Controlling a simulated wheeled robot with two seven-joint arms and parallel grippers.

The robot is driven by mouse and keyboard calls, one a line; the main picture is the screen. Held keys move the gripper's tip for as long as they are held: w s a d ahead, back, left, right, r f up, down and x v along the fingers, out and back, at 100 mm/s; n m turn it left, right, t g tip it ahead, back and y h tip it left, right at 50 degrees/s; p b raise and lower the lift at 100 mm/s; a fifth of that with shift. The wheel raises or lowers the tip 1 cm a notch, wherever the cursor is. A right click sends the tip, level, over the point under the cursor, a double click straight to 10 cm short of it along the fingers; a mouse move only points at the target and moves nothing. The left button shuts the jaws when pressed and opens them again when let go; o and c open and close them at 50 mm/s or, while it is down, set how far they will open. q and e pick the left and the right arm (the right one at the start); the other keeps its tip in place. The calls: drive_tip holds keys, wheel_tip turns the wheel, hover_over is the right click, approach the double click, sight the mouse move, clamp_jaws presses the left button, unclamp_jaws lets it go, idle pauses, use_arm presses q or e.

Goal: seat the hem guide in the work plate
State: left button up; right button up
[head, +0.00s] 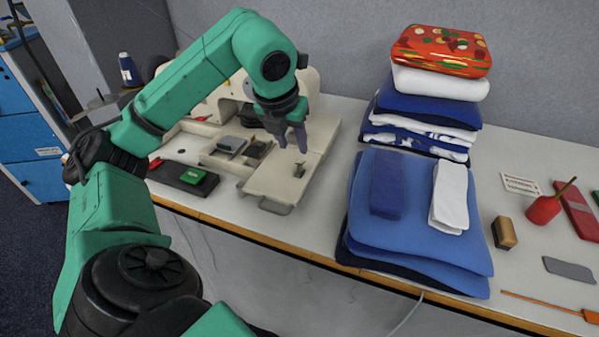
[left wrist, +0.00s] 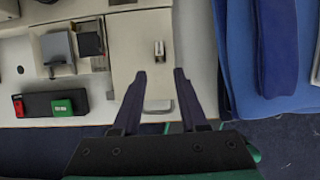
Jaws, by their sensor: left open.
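The work plate (head: 275,183) is the flat beige plate in front of the sewing machine; it also shows in the left wrist view (left wrist: 130,60). A small metallic piece, apparently the hem guide (head: 299,170), stands on its right part and shows near the top middle of the left wrist view (left wrist: 159,48). I cannot tell whether it sits in a slot. My left gripper (head: 293,146) is open and empty above the plate, fingers pointing down. In the left wrist view its fingertips (left wrist: 160,74) are spread, with the guide beyond them. My right gripper is not in view.
The sewing machine (head: 225,100) stands behind the plate. A dark tray (head: 172,176) with a green block (head: 194,178) is at its left. Stacked blue cloths (head: 420,245) lie close on the right, a taller folded pile (head: 425,108) behind. Small tools lie farther right.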

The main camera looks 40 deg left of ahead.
sight(300, 163)
use_arm(q)
drive_tip(key=x, duration=0.3)
drive_tip(key=shift+w+a+f, duration=0.1)
drive_tip(key=shift+w+f, duration=0.1)
drive_tip(key=shift+f, duration=0.1)
drive_tip(key=x, duration=0.5)
drive_tip(key=shift+w+f, duration=0.2)
drive_tip(key=shift+a, duration=0.1)
clamp_jaws()
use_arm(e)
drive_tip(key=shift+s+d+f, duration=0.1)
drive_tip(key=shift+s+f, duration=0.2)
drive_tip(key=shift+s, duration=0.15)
